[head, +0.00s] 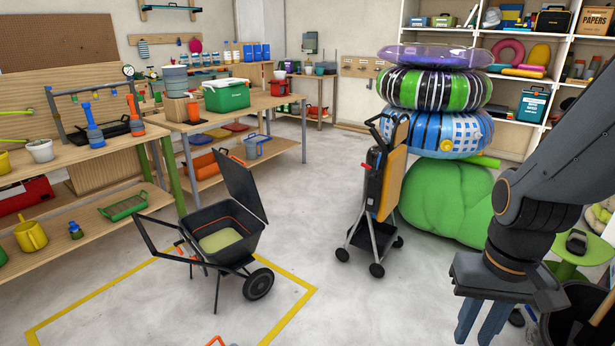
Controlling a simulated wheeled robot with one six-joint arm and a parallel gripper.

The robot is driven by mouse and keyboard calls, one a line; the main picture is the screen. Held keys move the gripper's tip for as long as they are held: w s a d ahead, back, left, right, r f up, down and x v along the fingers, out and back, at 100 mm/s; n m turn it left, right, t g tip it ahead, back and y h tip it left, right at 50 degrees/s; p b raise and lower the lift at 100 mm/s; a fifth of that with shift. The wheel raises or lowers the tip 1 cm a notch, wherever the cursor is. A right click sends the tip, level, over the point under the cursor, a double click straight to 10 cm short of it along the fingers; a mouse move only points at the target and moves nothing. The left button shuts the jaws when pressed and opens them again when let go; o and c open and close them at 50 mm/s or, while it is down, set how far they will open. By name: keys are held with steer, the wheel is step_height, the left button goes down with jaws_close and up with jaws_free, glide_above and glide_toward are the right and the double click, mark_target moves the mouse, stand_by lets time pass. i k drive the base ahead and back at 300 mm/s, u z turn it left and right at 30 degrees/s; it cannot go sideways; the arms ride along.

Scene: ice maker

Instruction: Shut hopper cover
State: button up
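A black wheeled hopper (222,240), shaped like a wheelbarrow, stands on the floor left of centre. Its black cover (240,184) is raised and tilted back on the hopper's far side. The open top shows an orange inner rim and a pale yellow-green fill. My gripper (481,325) is at the lower right, well to the right of the hopper and apart from it. Its two blue fingers point down with a gap between them, and nothing shows between them. The fingertips are close to the bottom picture edge.
An upright orange and black cart (383,195) stands between the hopper and my arm. Behind it, inflatable rings (436,90) are stacked on a green beanbag (445,205). Workbenches (230,107) line the left and back. Yellow floor tape (296,312) surrounds the hopper; the floor in front is mostly clear.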

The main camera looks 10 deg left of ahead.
mark_target(240, 181)
steer(key=z, duration=0.2)
steer(key=i, duration=2.8)
steer(key=u, duration=2.4)
